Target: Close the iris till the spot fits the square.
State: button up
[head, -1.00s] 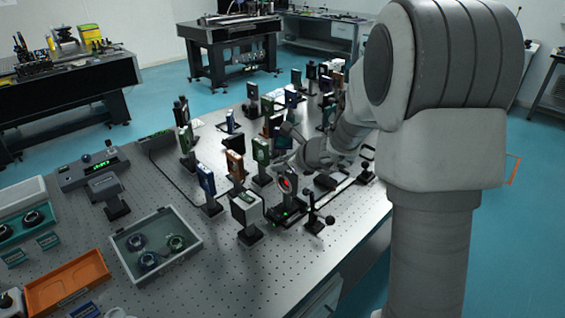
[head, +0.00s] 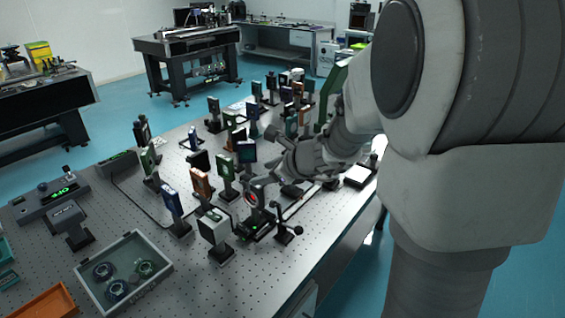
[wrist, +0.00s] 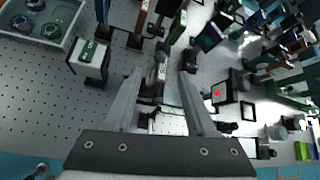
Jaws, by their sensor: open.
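The iris (head: 252,198) seems to be the upright dark mount with a red glint on its face, standing on a black base near the table's right edge. In the wrist view, a thin upright mount (wrist: 157,74) shows edge-on between my fingertips, probably the iris; its lever is not clear. My gripper (wrist: 161,74) is open, with one finger on each side of that mount; contact cannot be told. In the head view my wrist reaches down just behind the iris. A dark framed plate (wrist: 226,95) at right in the wrist view bears a small red spot (wrist: 218,94); the square's outline is too small to tell.
A white-faced box on a post (head: 213,227) stands left of the iris, and a knobbed post (head: 286,232) right of it. Several optics on posts crowd the table behind. A grey tray (head: 165,272) holds round parts. Bare table (head: 240,285) lies in front.

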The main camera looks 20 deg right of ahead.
jog(key=p+v, duration=0.1)
jog(key=v, duration=0.6)
jog(key=shift+s+r, duration=0.2)
jog(key=shift+d, duration=0.15)
